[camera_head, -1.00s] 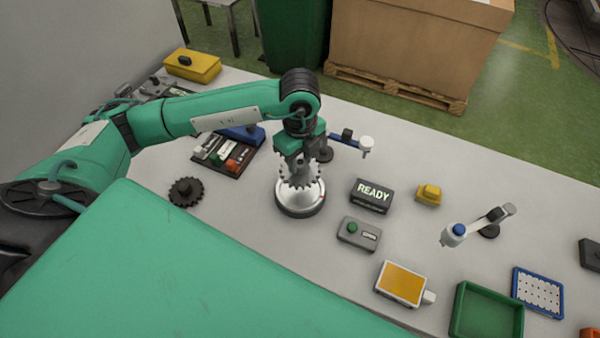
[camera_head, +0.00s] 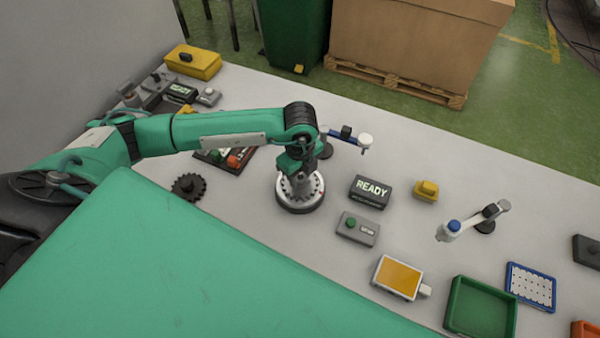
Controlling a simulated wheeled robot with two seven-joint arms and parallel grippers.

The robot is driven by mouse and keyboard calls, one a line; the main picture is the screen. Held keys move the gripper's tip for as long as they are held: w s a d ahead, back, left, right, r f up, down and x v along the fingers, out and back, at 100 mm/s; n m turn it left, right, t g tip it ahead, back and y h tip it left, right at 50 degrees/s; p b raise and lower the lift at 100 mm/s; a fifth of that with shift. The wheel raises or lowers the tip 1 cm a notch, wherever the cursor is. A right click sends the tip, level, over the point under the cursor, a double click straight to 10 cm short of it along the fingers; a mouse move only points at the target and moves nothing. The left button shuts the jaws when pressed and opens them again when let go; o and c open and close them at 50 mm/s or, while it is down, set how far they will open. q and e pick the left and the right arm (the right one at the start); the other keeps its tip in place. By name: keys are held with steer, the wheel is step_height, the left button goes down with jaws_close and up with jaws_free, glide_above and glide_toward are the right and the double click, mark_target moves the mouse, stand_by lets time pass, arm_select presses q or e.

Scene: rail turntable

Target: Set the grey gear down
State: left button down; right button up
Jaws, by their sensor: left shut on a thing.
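The grey gear (camera_head: 287,190) is at the round silver turntable (camera_head: 300,207), low over or on its top; I cannot tell whether it touches. My left gripper (camera_head: 298,182) points down above the turntable and is shut on the gear, partly hiding it. A second, dark gear (camera_head: 188,187) lies flat on the table to the left. My right gripper is not in view.
A READY display (camera_head: 370,191) and a grey box with a green button (camera_head: 357,229) stand right of the turntable. A blue arm with a white disc (camera_head: 365,139) stands behind it. A tool tray (camera_head: 225,158) lies behind my left arm. A green tray (camera_head: 481,308) is front right.

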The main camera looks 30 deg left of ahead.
mark_target(300, 177)
arm_select(q)
steer(key=c, duration=1)
jaws_free()
steer(key=shift+r, duration=0.2)
steer(key=shift+w+r, duration=0.1)
steer(key=shift+r, duration=0.15)
step_height(300, 177, up, 11)
steer(key=b, duration=0.3)
steer(key=shift+r+b, duration=0.15)
steer(key=shift+b, duration=0.25)
